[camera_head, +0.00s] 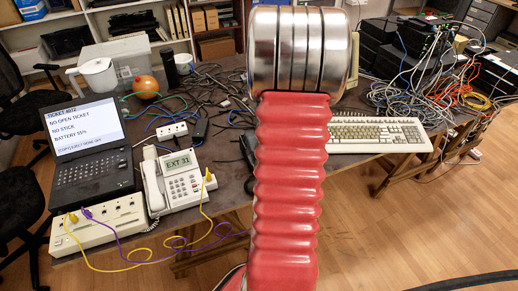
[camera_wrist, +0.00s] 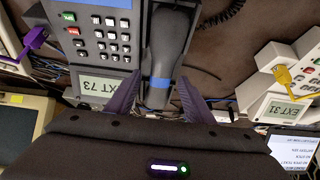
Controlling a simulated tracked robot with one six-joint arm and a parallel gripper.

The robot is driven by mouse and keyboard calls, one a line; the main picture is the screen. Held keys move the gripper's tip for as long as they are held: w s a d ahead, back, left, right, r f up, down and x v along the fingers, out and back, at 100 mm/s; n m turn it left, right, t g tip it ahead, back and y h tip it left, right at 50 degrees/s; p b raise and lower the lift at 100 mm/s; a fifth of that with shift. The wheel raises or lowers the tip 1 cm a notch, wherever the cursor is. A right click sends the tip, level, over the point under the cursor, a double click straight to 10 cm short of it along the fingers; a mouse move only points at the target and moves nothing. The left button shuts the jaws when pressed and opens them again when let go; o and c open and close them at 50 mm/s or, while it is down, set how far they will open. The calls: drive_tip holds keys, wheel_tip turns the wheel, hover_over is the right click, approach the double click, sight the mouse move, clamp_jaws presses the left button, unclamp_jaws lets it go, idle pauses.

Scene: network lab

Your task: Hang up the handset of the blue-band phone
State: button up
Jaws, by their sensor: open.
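The dark phone (camera_wrist: 103,40) with an upside-down EXT 73 display is at the upper left of the wrist view. Its dark handset (camera_wrist: 174,40), with a blue band (camera_wrist: 157,95) near the lower end, lies along the right side of the keypad, slightly slanted. I cannot tell whether it sits fully in its cradle. My gripper (camera_wrist: 159,77) has its purple fingers apart, one on each side of the handset near the band. Contact is not clear. In the head view my red arm hides the gripper and most of this phone.
A white EXT 31 phone (camera_head: 183,185) with its handset stands left of my arm; it also shows in the wrist view (camera_wrist: 290,80). A laptop (camera_head: 90,150), a power strip (camera_head: 171,132), a keyboard (camera_head: 375,134) and tangled cables (camera_head: 425,85) crowd the table.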

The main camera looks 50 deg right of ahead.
drive_tip(key=shift+s+r, duration=0.1)
drive_tip(key=shift+r, duration=0.05)
drive_tip(key=v, duration=1.3)
drive_tip(key=shift+s, duration=0.15)
idle(0.3)
drive_tip(key=shift+a+r, duration=0.1)
idle(0.8)
drive_tip(key=w+a+r+n+y, duration=0.1)
drive_tip(key=w+a+r, duration=0.15)
drive_tip(key=a, duration=0.45)
drive_tip(key=w+a+r+n+y, duration=0.1)
drive_tip(key=w+a+r+n, duration=0.15)
drive_tip(key=a, duration=0.45)
drive_tip(key=w+a+r+y, duration=0.1)
drive_tip(key=w+a+r, duration=0.15)
drive_tip(key=a, duration=0.45)
drive_tip(key=s+a+r+n, duration=0.1)
drive_tip(key=s+a, duration=0.3)
drive_tip(key=a, duration=0.4)
drive_tip(key=s+a+r+n, duration=0.1)
drive_tip(key=s+a+r, duration=0.3)
drive_tip(key=a, duration=0.5)
drive_tip(key=shift+n+y, duration=0.3)
drive_tip(key=shift+n, duration=0.05)
drive_tip(key=shift+s+a, duration=0.1)
